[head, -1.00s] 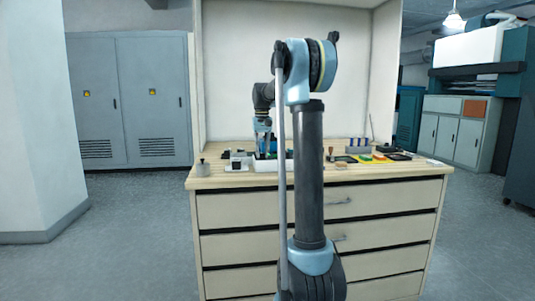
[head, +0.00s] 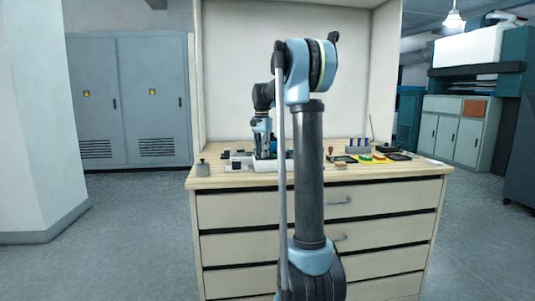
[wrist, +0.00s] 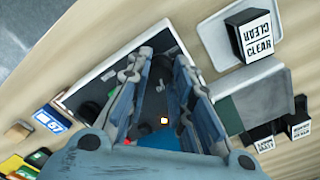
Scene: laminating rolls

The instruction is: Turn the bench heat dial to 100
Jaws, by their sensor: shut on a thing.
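In the wrist view my gripper (wrist: 163,62) points down at a dark panel (wrist: 76,98) with a pale rim on the bench. Its two blue-grey fingers close around something dark between their tips, which I take to be the heat dial; the fingers hide most of it, and its pointer and scale cannot be read. A small blue display (wrist: 52,119) beside the panel appears to read 57. In the head view my gripper (head: 263,153) is low over the wooden bench top (head: 225,182), left of my upright arm link.
A black block marked CLEAR (wrist: 255,38) stands on a light tray to the right in the wrist view. More labelled black blocks (wrist: 300,122) stand below it. A small weight (head: 202,168) sits at the bench's left corner. Coloured pads (head: 378,158) lie on the right.

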